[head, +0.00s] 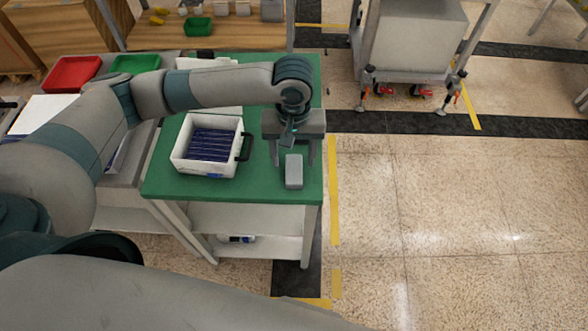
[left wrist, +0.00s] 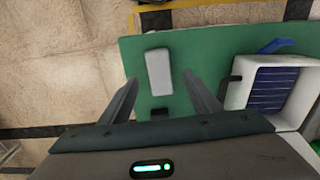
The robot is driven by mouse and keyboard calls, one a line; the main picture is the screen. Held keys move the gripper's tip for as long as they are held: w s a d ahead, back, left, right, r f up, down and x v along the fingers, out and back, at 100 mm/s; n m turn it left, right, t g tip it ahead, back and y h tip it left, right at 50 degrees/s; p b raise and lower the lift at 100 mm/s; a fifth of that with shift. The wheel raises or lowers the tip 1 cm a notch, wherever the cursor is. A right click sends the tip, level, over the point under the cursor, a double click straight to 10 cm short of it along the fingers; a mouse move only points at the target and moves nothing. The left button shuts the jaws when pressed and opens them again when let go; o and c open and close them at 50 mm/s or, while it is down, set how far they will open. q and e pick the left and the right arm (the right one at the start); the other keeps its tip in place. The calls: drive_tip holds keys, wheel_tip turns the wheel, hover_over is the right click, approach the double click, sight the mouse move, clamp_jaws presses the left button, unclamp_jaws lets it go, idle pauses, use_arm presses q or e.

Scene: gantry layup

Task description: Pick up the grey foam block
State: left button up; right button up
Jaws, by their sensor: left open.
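The grey foam block (head: 294,171) lies on the green tabletop (head: 262,188) near its right edge. My left gripper (head: 292,163) is above the table at the block, its two fingers spread and pointing down. In the left wrist view the block (left wrist: 158,72) shows whole, a little beyond and between the open fingertips of the left gripper (left wrist: 160,82). The fingers do not appear to touch it. My right gripper is in neither view.
A white box (head: 205,168) with dark blue ribbed contents and a black handle stands left of the block. Red (head: 72,74) and green (head: 136,64) bins sit at the back left.

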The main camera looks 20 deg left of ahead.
sight(294, 171)
use_arm(q)
drive_tip(key=shift+f+p, duration=0.4)
drive_tip(key=shift+f, duration=0.25)
drive_tip(key=shift+w+f+p, duration=0.15)
drive_tip(key=shift+f+p, duration=0.25)
drive_tip(key=shift+f, duration=1.5)
drive_tip(key=shift+c, duration=0.3)
drive_tip(key=c, duration=1.1)
drive_tip(key=shift+o, duration=0.2)
drive_tip(key=shift+r, duration=0.15)
